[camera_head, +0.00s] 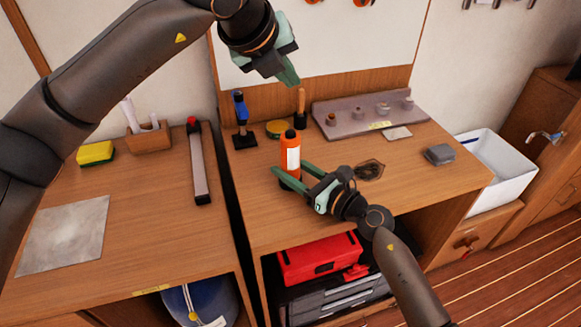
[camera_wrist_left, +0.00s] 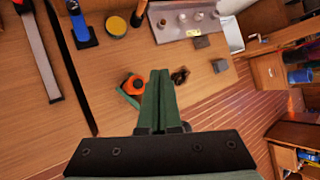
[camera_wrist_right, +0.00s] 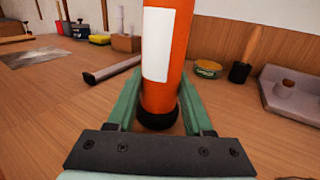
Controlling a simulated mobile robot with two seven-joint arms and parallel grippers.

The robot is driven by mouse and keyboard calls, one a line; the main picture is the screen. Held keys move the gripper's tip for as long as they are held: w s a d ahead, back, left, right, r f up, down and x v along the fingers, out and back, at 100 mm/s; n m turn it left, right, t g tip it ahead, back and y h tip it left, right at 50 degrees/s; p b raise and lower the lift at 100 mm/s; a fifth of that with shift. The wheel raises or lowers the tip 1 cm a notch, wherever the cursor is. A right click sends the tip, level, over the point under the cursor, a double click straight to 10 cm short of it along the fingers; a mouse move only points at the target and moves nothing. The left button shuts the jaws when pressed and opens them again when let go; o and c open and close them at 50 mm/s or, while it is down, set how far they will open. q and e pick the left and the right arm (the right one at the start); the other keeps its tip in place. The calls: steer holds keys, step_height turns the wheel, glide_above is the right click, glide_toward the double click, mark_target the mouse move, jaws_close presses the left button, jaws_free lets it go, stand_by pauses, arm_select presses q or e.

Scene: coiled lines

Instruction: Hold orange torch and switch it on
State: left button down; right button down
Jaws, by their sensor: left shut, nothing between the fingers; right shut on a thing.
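The orange torch (camera_head: 290,155) stands upright, with a white label and black ends. My right gripper (camera_head: 287,169) is shut on its lower body; in the right wrist view the torch (camera_wrist_right: 180,90) rises between the two green fingers. Its black lower end is at or just above the bench top; I cannot tell if it touches. My left gripper (camera_head: 291,82) is shut and empty, higher than the torch and apart from it. In the left wrist view the torch (camera_wrist_left: 132,84) shows from above, left of the closed fingertips (camera_wrist_left: 159,72). The switch cannot be made out.
Behind the torch are a blue tool (camera_head: 240,108), a yellow-green tin (camera_head: 277,128) and a grey rack (camera_head: 362,112). A gap separates the left bench. A white bin (camera_head: 505,165) stands far right.

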arm_select(q)
steer(key=n, duration=0.1)
glide_above(288, 140)
steer(key=shift+t, duration=0.4)
steer(key=shift+f, duration=4.1)
steer(key=shift+f, duration=0.1)
steer(key=shift+f, duration=0.3)
steer(key=shift+f, duration=0.4)
steer(key=shift+r, duration=0.8)
step_height(288, 140, up, 6)
